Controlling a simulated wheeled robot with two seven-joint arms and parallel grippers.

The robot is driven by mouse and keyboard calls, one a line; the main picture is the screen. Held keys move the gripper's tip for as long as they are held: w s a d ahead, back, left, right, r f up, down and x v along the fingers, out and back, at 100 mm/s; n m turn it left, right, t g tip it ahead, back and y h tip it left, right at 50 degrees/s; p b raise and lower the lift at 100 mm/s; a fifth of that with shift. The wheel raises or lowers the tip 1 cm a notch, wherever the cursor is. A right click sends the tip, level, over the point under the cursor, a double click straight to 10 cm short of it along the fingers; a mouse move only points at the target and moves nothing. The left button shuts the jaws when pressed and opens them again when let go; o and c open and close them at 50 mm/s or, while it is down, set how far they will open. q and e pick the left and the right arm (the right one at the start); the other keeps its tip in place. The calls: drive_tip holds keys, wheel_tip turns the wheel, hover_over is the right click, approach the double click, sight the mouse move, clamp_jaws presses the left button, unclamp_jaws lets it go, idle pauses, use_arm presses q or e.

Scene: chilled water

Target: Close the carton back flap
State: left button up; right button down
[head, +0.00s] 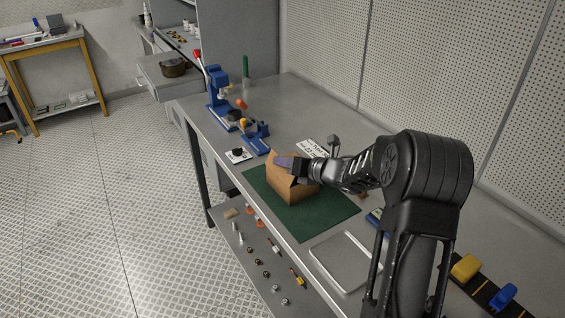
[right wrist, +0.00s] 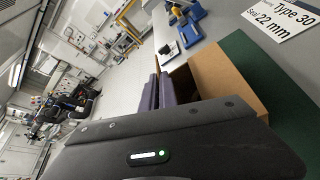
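The brown cardboard carton (head: 292,192) stands on a green mat (head: 335,211) on the workbench. A raised edge of it shows left of my right gripper (head: 286,162) in the head view, but the gripper hides much of the top, so I cannot tell how each flap lies. In the right wrist view the fingers (right wrist: 158,92) lie close together beside the carton (right wrist: 228,78), with nothing visible between them. Whether they touch the cardboard is unclear. My left gripper is not in view.
A white card (head: 316,146) reading "Type 30 Seal 22 mm" lies behind the carton. Blue bench tools (head: 217,92) stand toward the far left. A clear-looking tray or frame (head: 345,260) lies nearer on the bench. Yellow (head: 466,267) and blue pieces sit at right.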

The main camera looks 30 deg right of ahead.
drive_tip(key=f+m+y+b, duration=0.1)
drive_tip(key=d+m+b, duration=0.1)
drive_tip(key=m+b, duration=0.1)
drive_tip(key=shift+d+f+t+y+b, duration=0.25)
drive_tip(key=shift+f+t+y+b, duration=0.05)
drive_tip(key=shift+f+y, duration=0.1)
drive_tip(key=shift+d+r+m+y+b, duration=0.1)
drive_tip(key=shift+r+m+y+b, duration=0.05)
drive_tip(key=shift+m+y+b, duration=0.2)
drive_tip(key=c, duration=1.6)
unclamp_jaws()
drive_tip(key=shift+c, duration=0.2)
drive_tip(key=b+v, duration=0.1)
drive_tip(key=v, duration=0.6)
drive_tip(key=shift+s, duration=0.4)
drive_tip(key=shift+r, duration=0.1)
drive_tip(key=shift+c, duration=0.3)
